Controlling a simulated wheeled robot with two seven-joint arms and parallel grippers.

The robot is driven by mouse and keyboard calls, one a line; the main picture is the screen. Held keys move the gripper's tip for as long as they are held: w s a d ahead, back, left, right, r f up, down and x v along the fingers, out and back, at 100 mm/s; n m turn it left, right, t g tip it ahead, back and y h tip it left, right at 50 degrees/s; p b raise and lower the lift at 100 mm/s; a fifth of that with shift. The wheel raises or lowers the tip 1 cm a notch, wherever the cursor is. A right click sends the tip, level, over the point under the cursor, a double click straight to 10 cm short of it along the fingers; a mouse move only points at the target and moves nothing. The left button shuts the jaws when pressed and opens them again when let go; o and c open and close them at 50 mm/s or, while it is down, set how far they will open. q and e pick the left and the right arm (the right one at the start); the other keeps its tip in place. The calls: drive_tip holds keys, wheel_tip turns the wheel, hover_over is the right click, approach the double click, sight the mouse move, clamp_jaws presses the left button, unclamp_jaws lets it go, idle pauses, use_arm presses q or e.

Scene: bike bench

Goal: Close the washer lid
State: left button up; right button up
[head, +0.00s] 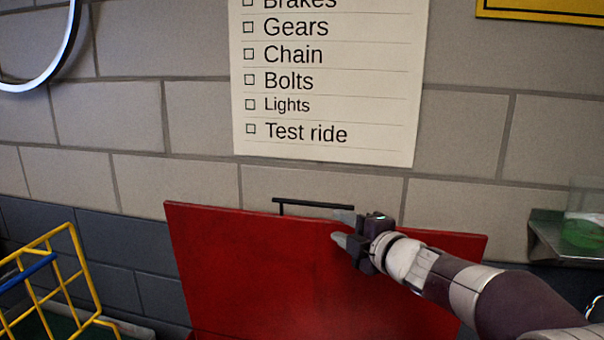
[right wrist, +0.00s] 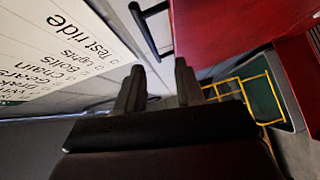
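The red washer lid (head: 260,275) stands raised in front of the block wall in the head view, its lower part cut off by the frame. A black bar handle (head: 310,203) runs along its top edge. My right gripper (head: 341,227) is by the upper edge of the lid, at the right end of the handle, with its fingers pointing left. In the right wrist view the fingers (right wrist: 160,75) are apart with nothing between them. The handle (right wrist: 147,28) and red lid (right wrist: 225,25) show beyond the fingertips. My left gripper is out of view.
A yellow wire rack (head: 55,280) stands at the lower left. A metal shelf (head: 560,240) with a green-filled container (head: 585,230) is at the right. A checklist poster (head: 330,90) hangs on the wall behind the lid.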

sight(312, 205)
drive_tip(key=shift+n+y, duration=0.3)
drive_tip(key=shift+n, duration=0.1)
drive_tip(key=p+x, duration=0.1)
drive_tip(key=x, duration=0.3)
drive_tip(key=p+x, duration=0.2)
drive_tip(key=x, duration=0.1)
drive_tip(key=r+p+x, duration=0.1)
drive_tip(key=x, duration=0.3)
drive_tip(key=shift+w+a+r, duration=0.1)
drive_tip(key=shift+w+a, duration=0.15)
drive_tip(key=shift+w, duration=0.2)
drive_tip(key=shift+d, duration=0.35)
drive_tip(key=shift+w+a, duration=0.1)
drive_tip(key=shift+a, duration=0.25)
clamp_jaws()
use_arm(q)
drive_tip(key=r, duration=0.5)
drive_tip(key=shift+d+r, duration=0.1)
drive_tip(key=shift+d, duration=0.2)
